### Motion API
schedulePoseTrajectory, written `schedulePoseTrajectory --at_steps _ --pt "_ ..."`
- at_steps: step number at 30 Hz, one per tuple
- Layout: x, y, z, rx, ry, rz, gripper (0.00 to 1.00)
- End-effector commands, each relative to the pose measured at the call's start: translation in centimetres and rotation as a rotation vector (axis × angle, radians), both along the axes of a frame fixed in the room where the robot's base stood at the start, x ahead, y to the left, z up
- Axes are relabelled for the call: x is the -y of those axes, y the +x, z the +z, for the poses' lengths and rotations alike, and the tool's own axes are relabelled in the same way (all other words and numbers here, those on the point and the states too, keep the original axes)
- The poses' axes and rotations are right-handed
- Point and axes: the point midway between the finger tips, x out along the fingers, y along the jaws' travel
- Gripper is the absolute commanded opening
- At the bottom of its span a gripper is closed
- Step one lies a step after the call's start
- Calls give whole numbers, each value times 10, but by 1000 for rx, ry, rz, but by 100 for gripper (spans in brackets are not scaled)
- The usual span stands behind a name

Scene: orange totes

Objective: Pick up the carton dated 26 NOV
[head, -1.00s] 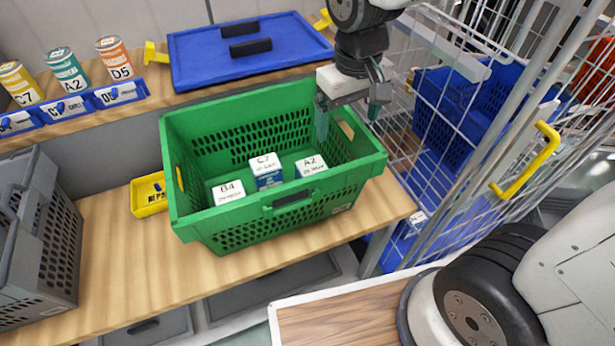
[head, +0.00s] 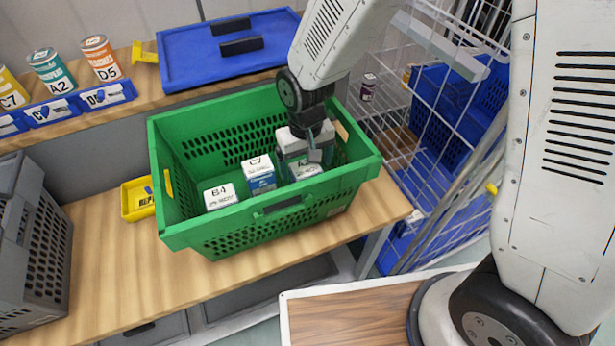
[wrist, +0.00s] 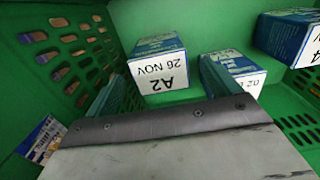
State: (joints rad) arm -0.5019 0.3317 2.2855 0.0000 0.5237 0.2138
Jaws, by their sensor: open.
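The carton marked A2, 26 NOV (wrist: 158,68) is a white-topped box with blue sides. It stands inside the green crate (head: 352,172), at its right end. It also shows in the head view (head: 306,172), partly hidden by my gripper (head: 314,152). In the wrist view my gripper (wrist: 155,88) is open, and the carton lies ahead between its two fingers, with no contact visible. A carton marked C7 (head: 258,174) stands to its left in the head view, and a carton marked B4 (head: 220,196) further left. The right finger is close to the neighbouring carton (wrist: 235,68) in the wrist view.
The crate's perforated walls surround the cartons closely. A small yellow bin (head: 137,199) and a grey crate (head: 32,245) are to the left on the wooden bench. A blue lid (head: 190,62) and several cans are on the shelf behind. A wire cage (head: 445,130) stands at the right.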

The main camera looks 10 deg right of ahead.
Motion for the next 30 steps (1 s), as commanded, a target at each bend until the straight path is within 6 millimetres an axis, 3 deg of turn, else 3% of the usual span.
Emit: schedulePoseTrajectory --at_steps 7,17,23,24,30 --pt "0 2 -37 -4 -2 0 89" --pt "0 3 -44 -1 0 0 89" --pt "0 3 -44 -1 0 0 36" --pt "0 3 -44 -1 0 0 32" --pt "0 3 -43 0 0 0 32"
